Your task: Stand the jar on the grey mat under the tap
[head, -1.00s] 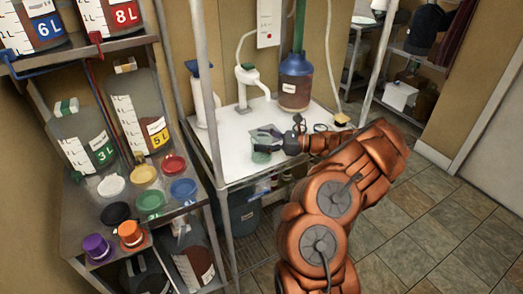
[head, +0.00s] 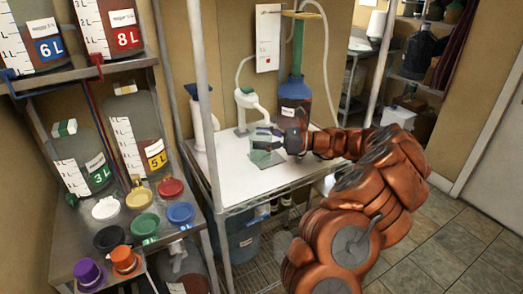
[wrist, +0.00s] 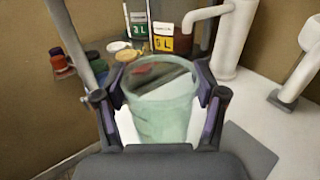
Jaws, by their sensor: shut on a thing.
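My gripper (wrist: 160,105) is shut around a translucent green jar (wrist: 162,108), which is upright with its open mouth facing up. In the head view my gripper (head: 281,142) holds the jar (head: 261,143) over the white counter, in front of the white tap (head: 247,108). The grey mat (wrist: 247,150) lies on the counter to the right of the jar in the wrist view. In the head view the mat (head: 266,159) is partly hidden behind the jar and gripper. Whether the jar's base touches the counter cannot be told. The tap (wrist: 300,78) shows at the wrist view's right edge.
A white dispenser (head: 203,118) stands left of the tap, and a blue-topped bottle (head: 294,98) stands behind my gripper. A metal rack post (head: 208,90) rises at the counter's left front. A shelf (head: 75,235) with coloured lids and buckets is at left.

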